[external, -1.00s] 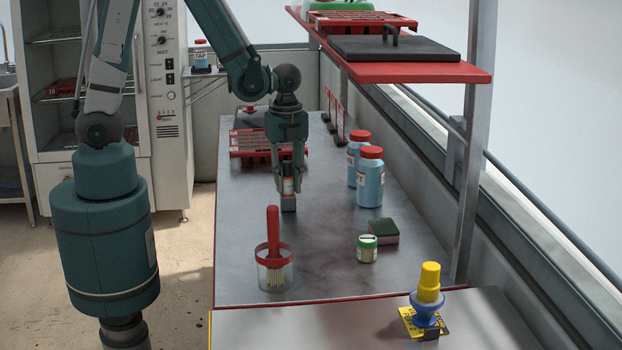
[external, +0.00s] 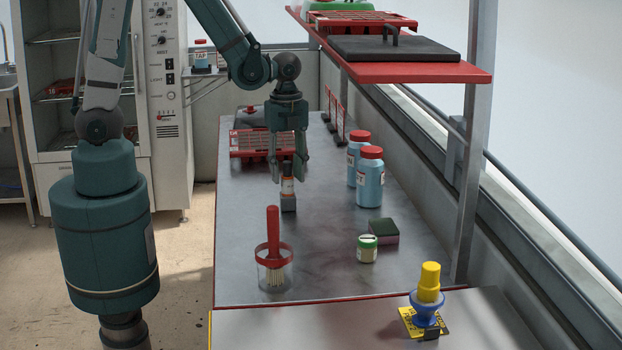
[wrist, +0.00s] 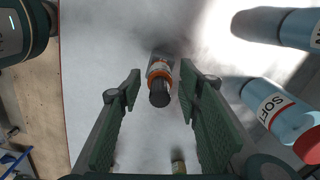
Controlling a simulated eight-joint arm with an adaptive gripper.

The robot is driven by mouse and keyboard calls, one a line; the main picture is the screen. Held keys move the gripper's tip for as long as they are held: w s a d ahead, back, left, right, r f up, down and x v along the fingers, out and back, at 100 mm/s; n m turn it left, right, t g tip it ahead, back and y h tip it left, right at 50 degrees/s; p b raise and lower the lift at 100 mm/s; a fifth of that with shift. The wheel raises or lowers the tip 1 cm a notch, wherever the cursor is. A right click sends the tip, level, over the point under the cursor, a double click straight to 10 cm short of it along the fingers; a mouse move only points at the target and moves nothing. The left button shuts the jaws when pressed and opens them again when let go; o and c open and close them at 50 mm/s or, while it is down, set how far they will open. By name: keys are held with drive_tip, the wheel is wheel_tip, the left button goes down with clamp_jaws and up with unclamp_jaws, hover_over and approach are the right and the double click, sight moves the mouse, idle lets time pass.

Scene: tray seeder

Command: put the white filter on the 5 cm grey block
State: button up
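The white filter (external: 288,186), with an orange band and a dark top, stands upright on the small grey block (external: 288,204) on the metal bench. In the wrist view the filter (wrist: 160,75) shows from above, its dark end towards the camera. The block is mostly hidden beneath it there. My gripper (external: 288,176) is above the filter with its fingers on either side of its upper part. In the wrist view my gripper (wrist: 160,82) is open, with a gap between the filter and each finger.
Two blue bottles with red caps (external: 369,180) (external: 357,152) stand right of the block. A clear cup (external: 275,275) with a red-handled brush is nearer the camera. A red tray (external: 262,153) is behind.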

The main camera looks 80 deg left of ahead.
drive_tip(key=shift+r+p, duration=0.85)
drive_tip(key=shift+r, duration=3.75)
drive_tip(key=shift+s+d+r+n, duration=0.1)
drive_tip(key=shift+r+n, duration=0.1)
drive_tip(key=shift+r, duration=0.15)
drive_tip(key=shift+s+d+r+n, duration=0.1)
drive_tip(key=shift+r+n, duration=0.1)
drive_tip(key=shift+r, duration=0.15)
drive_tip(key=s+d+r+n+t, duration=0.2)
drive_tip(key=s+r+n+t, duration=0.1)
drive_tip(key=s+r+n, duration=0.2)
drive_tip(key=s+d+r+n+t, duration=0.2)
drive_tip(key=s+r+n+t, duration=0.2)
drive_tip(key=r+n, duration=0.5)
drive_tip(key=shift+s+d+r, duration=0.35)
drive_tip(key=shift+d+r, duration=0.05)
drive_tip(key=shift+r, duration=0.2)
